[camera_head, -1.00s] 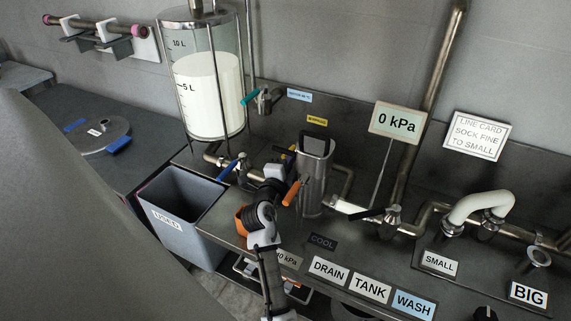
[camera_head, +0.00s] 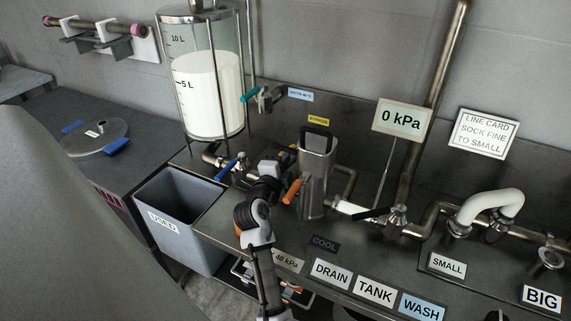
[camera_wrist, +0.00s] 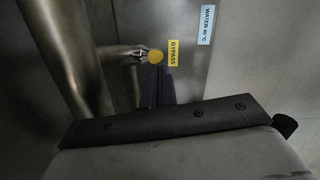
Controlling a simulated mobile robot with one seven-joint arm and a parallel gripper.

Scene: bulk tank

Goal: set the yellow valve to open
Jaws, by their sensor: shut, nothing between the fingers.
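The yellow valve (camera_wrist: 156,56) shows in the wrist view as a round yellow end on a metal pipe stub, left of a yellow BYPASS label (camera_wrist: 173,53). Its handle's angle cannot be told from there. In the head view the BYPASS label (camera_head: 318,121) is on the back panel, and the valve is mostly hidden behind the steel vessel and my gripper. My gripper (camera_wrist: 161,76) is shut and empty. Its dark fingers point up at the valve from just below; whether they touch it cannot be told. In the head view my gripper (camera_head: 289,160) is left of the steel vessel.
The steel vessel (camera_head: 316,175) with an orange-handled valve (camera_head: 292,191) stands close right of my gripper. A blue-handled valve (camera_head: 226,170) is close left. The milk tank (camera_head: 210,95) and teal-handled valve (camera_head: 250,94) are behind. A grey USED bin (camera_head: 185,240) is at left.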

